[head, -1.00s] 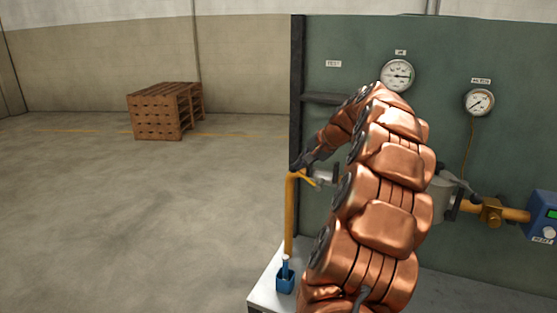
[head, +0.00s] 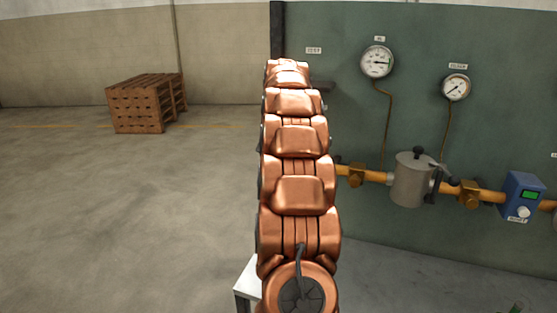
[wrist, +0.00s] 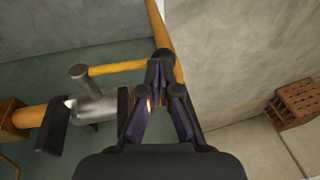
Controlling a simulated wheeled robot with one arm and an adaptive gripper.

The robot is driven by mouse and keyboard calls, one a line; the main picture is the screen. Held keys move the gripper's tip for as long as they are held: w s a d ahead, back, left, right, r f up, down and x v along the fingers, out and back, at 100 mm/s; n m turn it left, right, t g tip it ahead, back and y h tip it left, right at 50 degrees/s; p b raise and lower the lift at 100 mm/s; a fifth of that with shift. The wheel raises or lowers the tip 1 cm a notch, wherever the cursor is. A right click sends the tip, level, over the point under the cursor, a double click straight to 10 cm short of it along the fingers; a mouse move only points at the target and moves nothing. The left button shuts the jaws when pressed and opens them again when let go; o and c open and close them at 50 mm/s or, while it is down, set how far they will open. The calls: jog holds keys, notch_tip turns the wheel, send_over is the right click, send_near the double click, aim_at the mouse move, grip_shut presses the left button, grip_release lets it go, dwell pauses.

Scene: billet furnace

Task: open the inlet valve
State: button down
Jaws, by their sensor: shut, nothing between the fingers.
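The inlet valve seems to be the grey metal valve (wrist: 95,108) at the left of the wrist view, with a long yellow lever (wrist: 118,67) reaching right from its stem. My gripper (wrist: 158,72) is shut and empty. Its dark fingertips are at the lever's free end, close to it; I cannot tell whether they touch. A yellow pipe (wrist: 157,25) with a dark round end runs just behind the fingertips. In the head view my copper arm hides the valve, the lever and my gripper.
The green panel (head: 480,120) carries two gauges (head: 377,61). Right of my arm are a grey canister (head: 411,180), orange pipe fittings (head: 468,195) and a blue box (head: 522,197). A pale bench corner (head: 245,283) shows below. Stacked pallets (head: 147,103) stand far left; the floor between is clear.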

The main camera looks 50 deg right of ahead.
dwell(0.4)
jog(key=p+v, duration=0.1)
jog(key=v, duration=1.3)
jog(key=shift+p, duration=0.4)
jog(key=shift+s, duration=0.1)
